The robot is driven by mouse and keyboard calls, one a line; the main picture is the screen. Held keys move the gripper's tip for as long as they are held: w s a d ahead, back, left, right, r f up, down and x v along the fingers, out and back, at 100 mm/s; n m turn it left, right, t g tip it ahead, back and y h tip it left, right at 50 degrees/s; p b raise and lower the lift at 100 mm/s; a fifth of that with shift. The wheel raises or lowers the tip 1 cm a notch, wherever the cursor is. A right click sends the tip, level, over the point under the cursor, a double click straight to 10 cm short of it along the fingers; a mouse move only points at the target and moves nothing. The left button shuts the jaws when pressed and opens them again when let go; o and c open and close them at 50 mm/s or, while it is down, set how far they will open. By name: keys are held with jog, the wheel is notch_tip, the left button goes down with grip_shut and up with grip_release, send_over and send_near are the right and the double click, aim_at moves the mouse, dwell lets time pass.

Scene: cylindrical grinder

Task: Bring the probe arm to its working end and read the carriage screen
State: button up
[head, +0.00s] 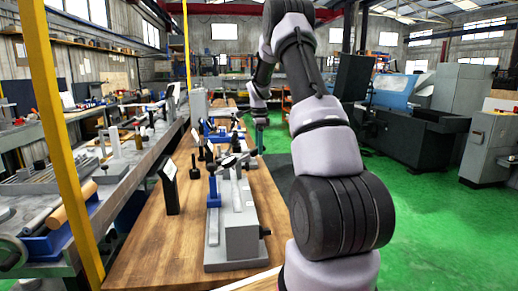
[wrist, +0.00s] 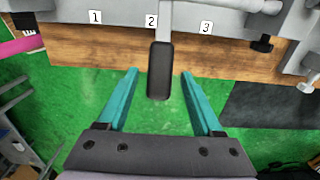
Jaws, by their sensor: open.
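In the wrist view, a light lever with a black grip (wrist: 159,72) hangs down from a grey machine body (wrist: 120,32), just right of the label 2 (wrist: 151,21). I cannot tell whether this lever is the probe arm. My gripper (wrist: 160,76) is open, its teal fingers on either side of the black grip with gaps showing; the depth between them is unclear. In the head view, my gripper (head: 261,135) is small, beside the right edge of the bench.
Labels 1 (wrist: 95,17) and 3 (wrist: 206,27) flank label 2. The wooden bench (head: 150,255) carries a grey fixture (head: 237,225) with blue parts. A dark machine (head: 425,130) stands at right. Green floor (head: 425,225) is open between.

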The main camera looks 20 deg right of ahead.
jog(key=shift+f, duration=0.35)
grip_shut()
dwell(1.2)
